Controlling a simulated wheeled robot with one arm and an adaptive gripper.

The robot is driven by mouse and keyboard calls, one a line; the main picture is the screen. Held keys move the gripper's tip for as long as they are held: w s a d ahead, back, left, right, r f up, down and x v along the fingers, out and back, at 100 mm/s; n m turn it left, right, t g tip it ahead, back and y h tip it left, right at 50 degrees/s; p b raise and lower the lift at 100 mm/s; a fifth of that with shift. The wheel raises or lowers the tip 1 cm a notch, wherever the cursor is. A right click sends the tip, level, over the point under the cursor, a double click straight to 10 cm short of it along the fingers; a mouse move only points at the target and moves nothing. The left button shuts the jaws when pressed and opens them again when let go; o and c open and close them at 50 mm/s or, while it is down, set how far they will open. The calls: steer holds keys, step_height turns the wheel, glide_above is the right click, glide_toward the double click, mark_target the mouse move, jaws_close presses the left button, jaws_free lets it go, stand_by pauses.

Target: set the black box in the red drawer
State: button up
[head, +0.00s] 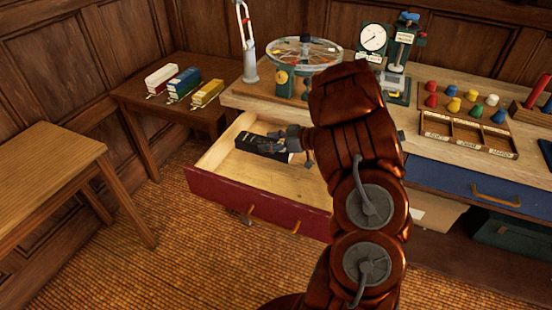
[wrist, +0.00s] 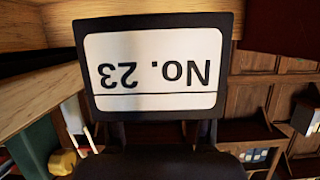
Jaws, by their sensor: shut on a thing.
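The red drawer (head: 222,193) is pulled open, and its pale wooden inside shows in the head view. The black box (head: 258,146) is at the back of the drawer opening, and my gripper (head: 284,141) is shut on it from the right. In the wrist view the black box (wrist: 160,109) fills the upper middle, its white label reading "No. 23" upside down. I cannot tell whether the box touches the drawer floor. My arm hides the drawer's right part.
The workbench (head: 240,97) above the drawer carries a spoked wheel device (head: 303,52), a dial gauge (head: 373,38) and a tray of coloured pegs (head: 467,135). A side table (head: 125,92) at left holds white, blue and yellow boxes. A blue drawer (head: 450,182) is shut at right.

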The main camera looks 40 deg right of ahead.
steer(key=shift+f, duration=2.95)
steer(key=shift+s+f, duration=0.1)
steer(key=shift+f, duration=0.5)
steer(key=o, duration=1)
steer(key=shift+c, duration=0.2)
steer(key=o, duration=0.4)
steer(key=shift+f, duration=0.15)
steer(key=shift+s+a, duration=0.1)
steer(key=shift+r, duration=0.4)
steer(key=b+v, duration=0.1)
steer(key=v, duration=1.1)
steer(key=shift+r, duration=0.3)
